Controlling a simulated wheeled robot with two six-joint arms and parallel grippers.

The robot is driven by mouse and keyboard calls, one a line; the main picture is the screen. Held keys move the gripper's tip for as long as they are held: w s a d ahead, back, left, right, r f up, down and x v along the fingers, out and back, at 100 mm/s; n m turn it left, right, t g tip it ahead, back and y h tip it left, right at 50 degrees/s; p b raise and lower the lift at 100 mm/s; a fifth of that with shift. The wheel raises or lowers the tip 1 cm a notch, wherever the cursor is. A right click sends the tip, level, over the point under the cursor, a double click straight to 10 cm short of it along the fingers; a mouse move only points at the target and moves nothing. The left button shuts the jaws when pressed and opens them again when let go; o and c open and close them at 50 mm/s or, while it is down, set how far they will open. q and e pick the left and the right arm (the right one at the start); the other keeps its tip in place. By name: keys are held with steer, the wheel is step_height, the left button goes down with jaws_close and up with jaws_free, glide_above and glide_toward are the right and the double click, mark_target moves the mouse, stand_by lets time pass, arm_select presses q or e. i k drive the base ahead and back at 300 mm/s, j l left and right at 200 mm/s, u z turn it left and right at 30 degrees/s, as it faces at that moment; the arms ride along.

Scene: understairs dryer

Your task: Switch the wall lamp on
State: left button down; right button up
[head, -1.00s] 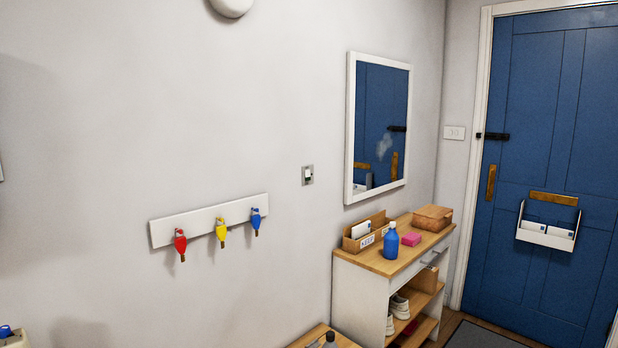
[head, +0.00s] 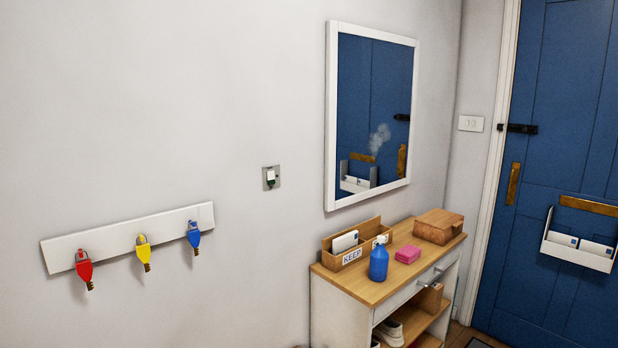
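A small switch (head: 271,178) with a grey metal plate and a white-and-dark centre is on the pale wall, left of the mirror. A white double switch plate (head: 471,123) is on the narrow wall beside the blue door. I cannot tell which of them works the lamp. No wall lamp is in view now. Neither of my grippers is in view.
A white rail (head: 128,238) holds red, yellow and blue keys or tags. A white-framed mirror (head: 371,115) hangs above a wood-topped cabinet (head: 360,278) with a letter box, blue bottle (head: 378,262), pink block and wooden box. The blue door (head: 560,100) is at right.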

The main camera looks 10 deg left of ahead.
mark_target(272, 180)
steer(key=i+l, duration=0.75)
steer(key=i+l+z, duration=0.05)
